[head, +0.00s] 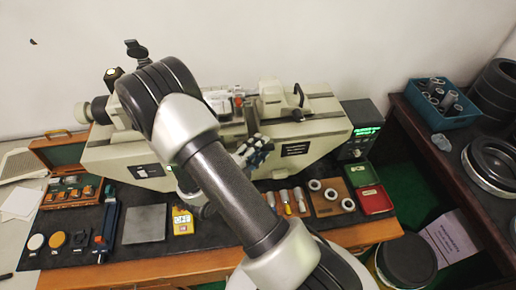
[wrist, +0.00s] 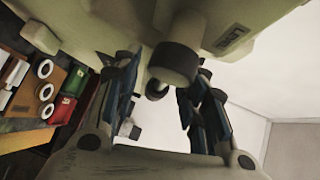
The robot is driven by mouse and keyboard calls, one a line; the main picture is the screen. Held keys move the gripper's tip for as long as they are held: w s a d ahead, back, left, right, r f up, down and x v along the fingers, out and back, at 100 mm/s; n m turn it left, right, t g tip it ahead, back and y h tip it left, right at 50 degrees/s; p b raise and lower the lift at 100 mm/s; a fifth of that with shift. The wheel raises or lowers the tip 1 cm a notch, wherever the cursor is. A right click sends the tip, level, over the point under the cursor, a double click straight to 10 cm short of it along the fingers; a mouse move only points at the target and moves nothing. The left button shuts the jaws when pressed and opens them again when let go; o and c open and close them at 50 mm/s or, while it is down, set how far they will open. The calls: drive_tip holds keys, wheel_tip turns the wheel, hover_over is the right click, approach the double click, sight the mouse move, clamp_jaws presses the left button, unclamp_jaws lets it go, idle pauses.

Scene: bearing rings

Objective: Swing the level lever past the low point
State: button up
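The long cream measuring machine (head: 215,150) stands on the bench in the head view. My gripper (head: 256,152) is in front of its body, with blue-padded fingers. In the wrist view my gripper (wrist: 163,105) is open, its fingers apart on either side of a pale stub with a dark collar (wrist: 175,62). A small dark rounded end (wrist: 157,90) shows just below the stub, between the fingers. This may be the level lever, but I cannot tell for sure. I see no clear finger contact. My arm hides part of the machine's left half in the head view.
A readout box (head: 360,128) stands right of the machine. White rings on a wooden board (head: 331,197), a red-green case (head: 370,190) and a grey plate (head: 146,224) lie on the bench in front. A blue bin (head: 440,103) sits on the right-hand table.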

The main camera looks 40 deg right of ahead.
drive_tip(key=shift+c, duration=0.5)
clamp_jaws()
